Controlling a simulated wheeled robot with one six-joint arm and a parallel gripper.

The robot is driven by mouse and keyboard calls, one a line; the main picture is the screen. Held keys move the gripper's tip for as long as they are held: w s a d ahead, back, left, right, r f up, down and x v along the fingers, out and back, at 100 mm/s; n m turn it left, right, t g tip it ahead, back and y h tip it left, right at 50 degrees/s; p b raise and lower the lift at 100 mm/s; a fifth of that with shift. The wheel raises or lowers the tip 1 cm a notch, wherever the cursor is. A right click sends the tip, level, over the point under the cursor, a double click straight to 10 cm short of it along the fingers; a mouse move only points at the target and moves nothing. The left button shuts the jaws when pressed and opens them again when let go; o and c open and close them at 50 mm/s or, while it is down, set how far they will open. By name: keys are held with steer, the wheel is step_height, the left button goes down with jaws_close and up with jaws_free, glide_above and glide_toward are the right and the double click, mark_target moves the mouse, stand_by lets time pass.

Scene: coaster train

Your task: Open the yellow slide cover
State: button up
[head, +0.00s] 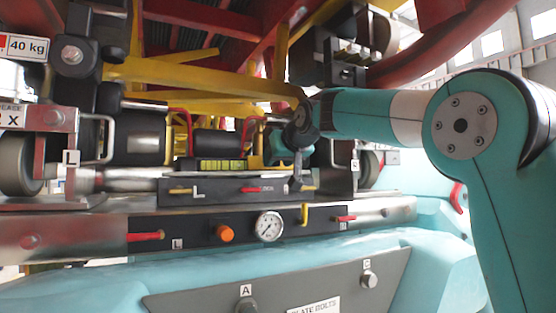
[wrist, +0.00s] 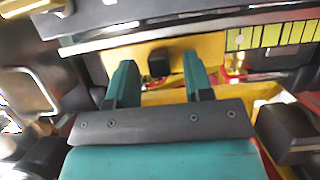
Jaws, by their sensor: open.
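The yellow slide cover (wrist: 172,52) shows in the wrist view as a flat yellow plate with a short black knob (wrist: 160,63) on it. My gripper (wrist: 158,70) is open, its two teal fingers on either side of the knob with a gap on each side. I cannot tell how deep the fingertips reach relative to the knob. In the head view my gripper (head: 290,143) is at the middle of the machine, partly hidden behind my own wrist. Only a bit of yellow shows beside it there, and I cannot make out the cover.
A yellow-green segmented strip (head: 222,165) sits left of my gripper; it also shows in the wrist view (wrist: 275,35). Below are a dark panel with small levers (head: 235,189), a pressure gauge (head: 268,226) and an orange knob (head: 224,233). Yellow and red beams (head: 200,80) crowd the space above.

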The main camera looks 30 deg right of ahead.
steer(key=d+b+v, duration=0.1)
steer(key=b+v, duration=0.3)
steer(key=v, duration=1.3)
steer(key=shift+a, duration=0.45)
steer(key=shift+s+r, duration=0.15)
